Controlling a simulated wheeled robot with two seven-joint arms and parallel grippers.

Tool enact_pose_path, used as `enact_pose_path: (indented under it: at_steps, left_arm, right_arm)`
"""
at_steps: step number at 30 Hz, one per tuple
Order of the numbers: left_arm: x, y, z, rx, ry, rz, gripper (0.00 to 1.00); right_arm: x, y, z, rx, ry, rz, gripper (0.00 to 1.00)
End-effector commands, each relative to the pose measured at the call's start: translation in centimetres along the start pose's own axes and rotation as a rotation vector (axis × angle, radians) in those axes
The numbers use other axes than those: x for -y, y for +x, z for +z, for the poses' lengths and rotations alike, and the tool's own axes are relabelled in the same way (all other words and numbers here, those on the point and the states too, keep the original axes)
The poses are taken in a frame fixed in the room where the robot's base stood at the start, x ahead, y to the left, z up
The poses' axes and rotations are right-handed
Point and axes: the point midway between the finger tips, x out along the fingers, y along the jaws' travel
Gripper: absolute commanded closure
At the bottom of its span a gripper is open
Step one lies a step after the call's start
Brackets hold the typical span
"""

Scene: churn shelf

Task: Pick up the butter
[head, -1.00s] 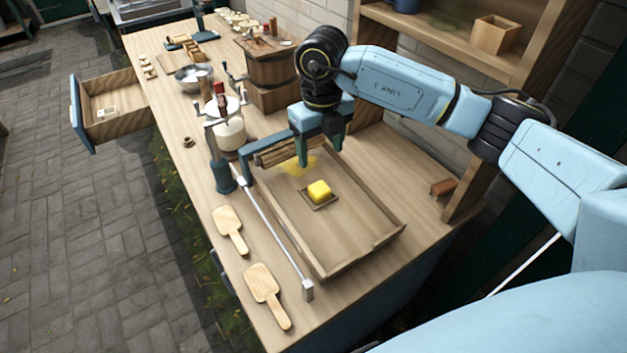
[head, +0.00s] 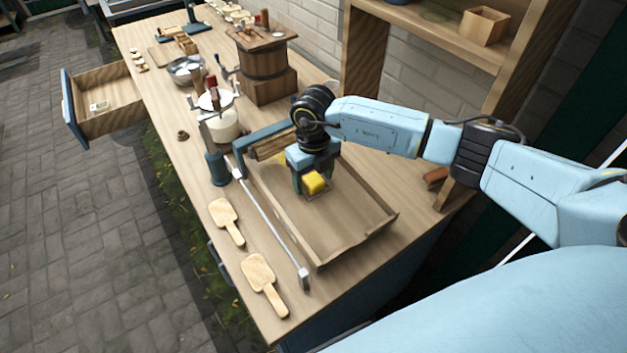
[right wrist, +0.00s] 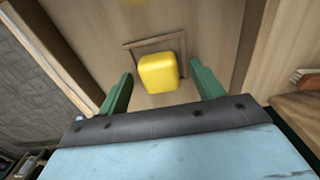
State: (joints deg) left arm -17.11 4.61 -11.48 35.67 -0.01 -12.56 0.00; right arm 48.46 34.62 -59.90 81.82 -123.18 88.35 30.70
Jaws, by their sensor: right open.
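The butter (head: 314,183) is a small yellow block on a small square wooden piece in the shallow wooden tray (head: 345,250). In the right wrist view the butter (right wrist: 158,73) lies between and a little beyond the two green fingers, with space on both sides. My right gripper (head: 313,182) is open and points down over the butter; its fingers partly hide the block in the head view. In the right wrist view my right gripper (right wrist: 163,90) holds nothing. My left gripper is not in view.
The tray's low walls surround the butter. A metal rod (head: 272,225) runs along the tray's left side. Two wooden paddles (head: 227,220) lie left of it. A shelf (head: 440,35) rises at right.

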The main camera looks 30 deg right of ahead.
Motion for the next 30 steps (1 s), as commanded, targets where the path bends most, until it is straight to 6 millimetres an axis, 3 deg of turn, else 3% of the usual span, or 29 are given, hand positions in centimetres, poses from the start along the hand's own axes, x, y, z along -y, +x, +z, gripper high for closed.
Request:
enact_pose_path:
  at_steps: [4, 15, 23, 30]
  left_arm:
    - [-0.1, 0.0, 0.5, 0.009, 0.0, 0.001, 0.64]
    - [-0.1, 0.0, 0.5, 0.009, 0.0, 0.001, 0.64]
    - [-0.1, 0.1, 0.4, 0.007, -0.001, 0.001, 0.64]
    - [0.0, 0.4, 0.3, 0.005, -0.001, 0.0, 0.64]
  right_arm:
    - [0.0, 0.0, 0.0, 0.0, 0.0, 0.0, 0.36]
    - [0.0, -0.1, 0.0, 0.0, 0.0, 0.0, 0.83]
    - [0.0, -0.6, 0.1, 0.002, 0.0, 0.0, 0.83]
    - [0.0, -4.8, 0.1, 0.006, -0.001, -0.001, 0.83]
